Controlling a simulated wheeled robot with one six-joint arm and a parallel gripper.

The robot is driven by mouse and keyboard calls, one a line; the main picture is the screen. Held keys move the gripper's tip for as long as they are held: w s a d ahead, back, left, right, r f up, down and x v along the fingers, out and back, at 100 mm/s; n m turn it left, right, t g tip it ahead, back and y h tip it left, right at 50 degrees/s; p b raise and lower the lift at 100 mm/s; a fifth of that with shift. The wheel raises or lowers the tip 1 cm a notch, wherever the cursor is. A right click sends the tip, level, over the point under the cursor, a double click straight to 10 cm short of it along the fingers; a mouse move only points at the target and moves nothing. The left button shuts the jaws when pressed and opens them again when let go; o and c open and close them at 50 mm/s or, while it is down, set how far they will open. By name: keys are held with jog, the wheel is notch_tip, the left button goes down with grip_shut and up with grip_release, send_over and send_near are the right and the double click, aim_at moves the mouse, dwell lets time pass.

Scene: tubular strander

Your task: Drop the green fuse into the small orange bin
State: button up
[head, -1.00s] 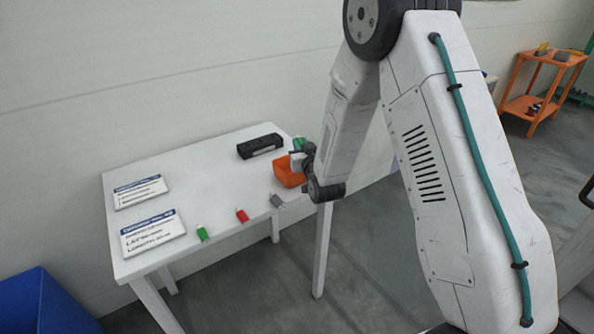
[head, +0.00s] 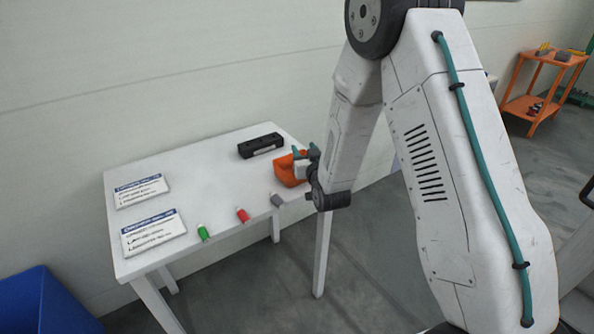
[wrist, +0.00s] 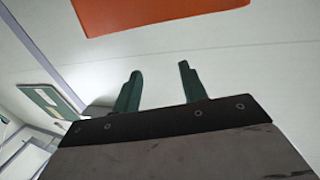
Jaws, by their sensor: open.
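A green fuse (head: 203,232) with a pale end lies on the white table near its front edge, well left of my gripper. The small orange bin (head: 287,171) stands at the table's right end; its inside is mostly hidden from the head view. My gripper (head: 306,153) is at the bin's right side, partly in front of it. In the wrist view my gripper (wrist: 159,88) is open, with nothing between its two dark green fingers. The orange bin (wrist: 150,14) shows at the top of that view, beyond the fingertips. No fuse shows there.
A red fuse (head: 242,215) and a grey fuse (head: 277,200) lie on the table (head: 190,185) between the green fuse and the bin. A black block (head: 260,146) sits behind. Two label cards (head: 153,232) lie at left. A blue bin (head: 45,305) stands on the floor.

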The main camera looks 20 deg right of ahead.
jog(key=s, duration=0.5)
jog(key=shift+s, duration=0.1)
jog(key=shift+r, duration=0.1)
jog(key=s+d+r+g, duration=0.1)
jog(key=s+r+g, duration=0.6)
jog(key=r, duration=0.3)
jog(key=s+r+g, duration=0.2)
jog(key=s+g, duration=0.1)
jog(key=s, duration=0.8)
jog(key=s+d+r+g, duration=0.1)
jog(key=s+r+g, duration=0.2)
jog(key=s, duration=0.8)
jog(key=s+d+r+g, duration=0.1)
jog(key=s+r+g, duration=0.1)
jog(key=s, duration=0.8)
jog(key=shift+s+r+g, duration=0.35)
jog(key=shift+s+g, duration=0.05)
jog(key=shift+g, duration=0.5)
